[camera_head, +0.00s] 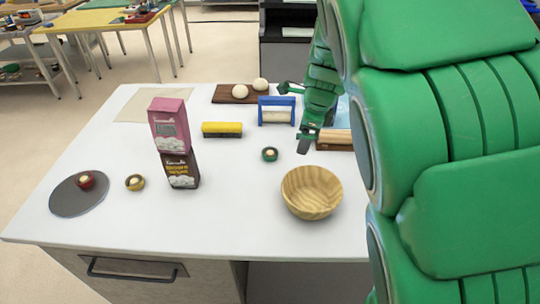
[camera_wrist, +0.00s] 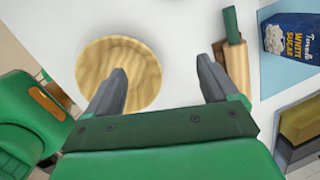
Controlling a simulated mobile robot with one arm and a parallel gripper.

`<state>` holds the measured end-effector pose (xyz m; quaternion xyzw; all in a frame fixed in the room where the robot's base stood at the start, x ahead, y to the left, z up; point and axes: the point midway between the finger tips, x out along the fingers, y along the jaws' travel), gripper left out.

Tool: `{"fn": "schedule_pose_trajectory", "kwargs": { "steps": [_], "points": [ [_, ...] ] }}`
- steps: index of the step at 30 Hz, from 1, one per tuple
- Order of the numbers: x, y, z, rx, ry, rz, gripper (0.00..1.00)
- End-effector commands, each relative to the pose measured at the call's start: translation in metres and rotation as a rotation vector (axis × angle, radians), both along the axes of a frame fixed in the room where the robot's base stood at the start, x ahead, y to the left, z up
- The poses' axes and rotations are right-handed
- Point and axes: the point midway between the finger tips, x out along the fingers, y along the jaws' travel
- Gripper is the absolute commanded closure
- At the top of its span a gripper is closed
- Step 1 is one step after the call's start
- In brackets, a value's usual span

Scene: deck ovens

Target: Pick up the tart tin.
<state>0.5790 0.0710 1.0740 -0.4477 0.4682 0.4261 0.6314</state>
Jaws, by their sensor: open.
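Three small round tins, each with a pale filling, are on the white table (camera_head: 235,215). I cannot tell which one is the tart tin. The red tin (camera_head: 86,183) sits on a grey disc (camera_head: 68,203) at the left. The yellow tin (camera_head: 135,185) stands right of that disc. The green tin (camera_head: 270,156) stands behind the wooden bowl. My gripper (camera_head: 294,118) is open above the back right of the table. In the wrist view my gripper (camera_wrist: 162,70) has nothing between its fingers, and no tin is seen there.
The wooden bowl (camera_head: 311,193) stands near the front right; it also shows in the wrist view (camera_wrist: 95,65). Stacked pink (camera_head: 170,124) and brown (camera_head: 180,170) packets stand mid-left. A yellow brush (camera_head: 222,130), blue-framed tool (camera_head: 277,104), dough board (camera_head: 222,95) and rolling pin (camera_head: 335,137) lie behind.

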Motion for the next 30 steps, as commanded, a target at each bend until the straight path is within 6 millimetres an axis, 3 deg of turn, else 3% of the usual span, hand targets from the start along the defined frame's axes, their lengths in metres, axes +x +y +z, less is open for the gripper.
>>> {"fn": "schedule_pose_trajectory", "kwargs": {
  "steps": [9, 15, 30],
  "points": [
    [0.057, 0.055, -0.052, 0.128, 0.029, -0.495, 0.13],
    [0.076, 0.081, -0.077, 0.19, 0.05, -0.709, 0.13],
    [0.088, 0.093, -0.107, 0.214, 0.057, -0.783, 0.13]
  ]
}}
